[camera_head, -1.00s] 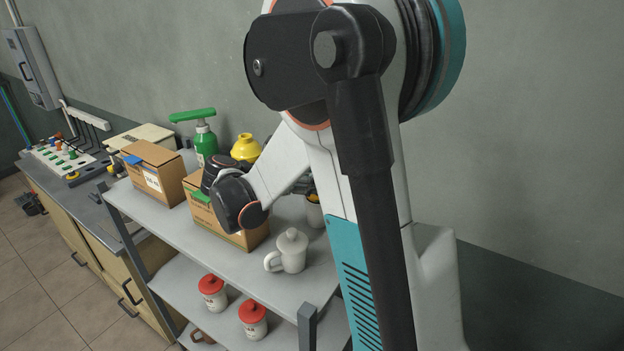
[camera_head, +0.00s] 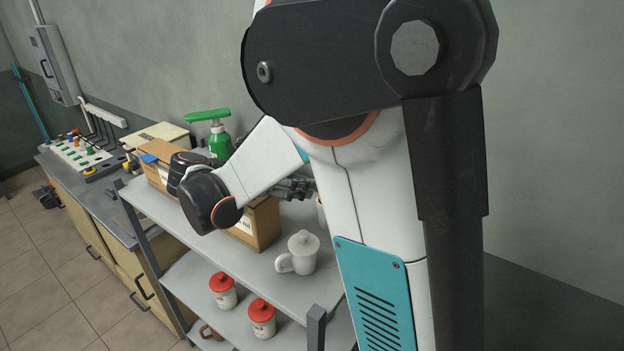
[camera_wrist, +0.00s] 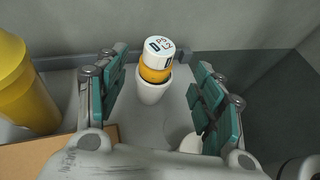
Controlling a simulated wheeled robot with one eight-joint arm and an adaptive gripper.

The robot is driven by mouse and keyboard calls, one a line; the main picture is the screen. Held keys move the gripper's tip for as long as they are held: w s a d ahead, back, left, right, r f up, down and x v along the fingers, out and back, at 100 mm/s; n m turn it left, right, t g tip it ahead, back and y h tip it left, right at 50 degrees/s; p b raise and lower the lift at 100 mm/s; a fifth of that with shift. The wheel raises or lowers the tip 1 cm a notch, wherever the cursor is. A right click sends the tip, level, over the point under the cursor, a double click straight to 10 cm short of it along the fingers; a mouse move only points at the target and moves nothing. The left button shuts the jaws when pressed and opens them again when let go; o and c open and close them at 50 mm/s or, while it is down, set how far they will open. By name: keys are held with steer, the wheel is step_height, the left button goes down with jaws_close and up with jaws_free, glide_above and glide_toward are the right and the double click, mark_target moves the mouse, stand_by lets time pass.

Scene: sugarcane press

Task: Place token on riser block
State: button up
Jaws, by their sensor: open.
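No riser block is recognisable in either view. In the wrist view, an orange-yellow cylinder (camera_wrist: 155,70) with a white, printed top stands in a white cup (camera_wrist: 152,91); I cannot tell whether it is the token. My gripper (camera_wrist: 160,95) is open, its teal-padded fingers on either side of the cup and apart from it, nothing held. In the head view my gripper (camera_head: 290,187) shows only partly behind my arm, above the shelf.
The grey shelf (camera_head: 270,268) holds cardboard boxes (camera_head: 262,225), a green pump bottle (camera_head: 220,143) and a white lidded mug (camera_head: 299,253). Red-lidded jars (camera_head: 262,318) stand on the lower shelf. A large yellow object (camera_wrist: 22,85) is close on the wrist view's left. The wall is behind.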

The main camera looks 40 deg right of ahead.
steer(key=s+a+m+t+y, duration=0.1)
steer(key=s+a+m+y, duration=0.1)
steer(key=s, duration=0.1)
steer(key=s+a+m+t+y, duration=0.1)
steer(key=s+a+m+y, duration=0.1)
steer(key=s, duration=0.1)
steer(key=s+a+m+t+y, duration=0.1)
steer(key=s+a+m+y, duration=0.1)
steer(key=s+m+y, duration=0.1)
steer(key=shift+f+t, duration=0.3)
steer(key=shift+t, duration=0.1)
steer(key=s+a+f+m+t+y, duration=0.1)
steer(key=s+a+m+t+y, duration=0.3)
steer(key=s+a+m+y, duration=0.2)
steer(key=shift+s+a+f+m+y, duration=0.3)
steer(key=shift+s+a+m, duration=0.75)
steer(key=shift+a+m, duration=1)
steer(key=shift+d, duration=0.15)
